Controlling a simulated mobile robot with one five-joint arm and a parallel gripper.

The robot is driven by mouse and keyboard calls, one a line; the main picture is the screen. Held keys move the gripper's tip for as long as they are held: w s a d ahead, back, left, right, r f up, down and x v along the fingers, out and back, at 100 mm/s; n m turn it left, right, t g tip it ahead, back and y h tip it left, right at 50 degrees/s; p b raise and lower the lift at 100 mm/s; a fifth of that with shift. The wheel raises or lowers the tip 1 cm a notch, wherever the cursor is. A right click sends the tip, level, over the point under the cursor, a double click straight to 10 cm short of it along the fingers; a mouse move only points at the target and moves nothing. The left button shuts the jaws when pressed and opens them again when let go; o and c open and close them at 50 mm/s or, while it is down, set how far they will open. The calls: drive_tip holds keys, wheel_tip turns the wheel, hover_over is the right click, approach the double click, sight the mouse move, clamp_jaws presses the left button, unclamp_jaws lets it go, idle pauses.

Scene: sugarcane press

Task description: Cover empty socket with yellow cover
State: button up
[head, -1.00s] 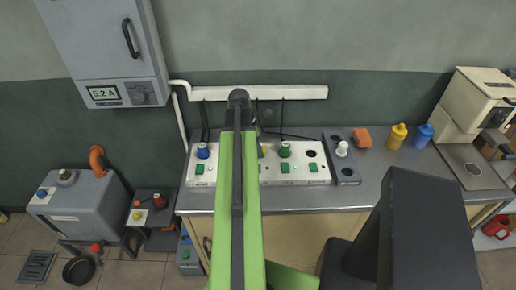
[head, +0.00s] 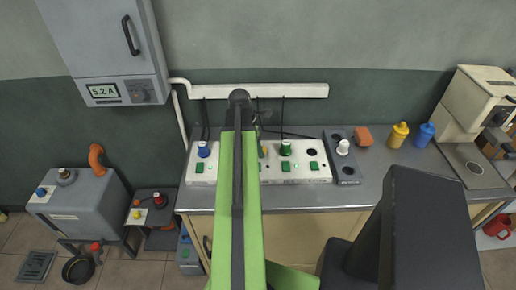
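A white socket panel (head: 230,177) lies on the grey bench. An uncovered dark socket (head: 311,152) is at the panel's right end. My gripper (head: 264,117) shows only as a small dark shape beside the arm's far end, above the panel. The arm hides most of it and part of the panel, so its opening and any held thing cannot be made out.
A dark grey holder (head: 349,174) with a white piece (head: 343,147) and dark holes stands right of the panel. An orange block (head: 364,136), yellow bottle (head: 399,135) and blue bottle (head: 424,135) stand further right. Dark cables hang behind the panel. The front bench strip is clear.

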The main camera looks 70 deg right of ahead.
drive_tip(key=shift+f, duration=0.25)
drive_tip(key=o, duration=1.1)
drive_tip(key=shift+r, duration=0.1)
drive_tip(key=shift+c, duration=0.2)
drive_tip(key=p+v, duration=1)
drive_tip(key=v, duration=0.1)
drive_tip(key=shift+w, duration=0.2)
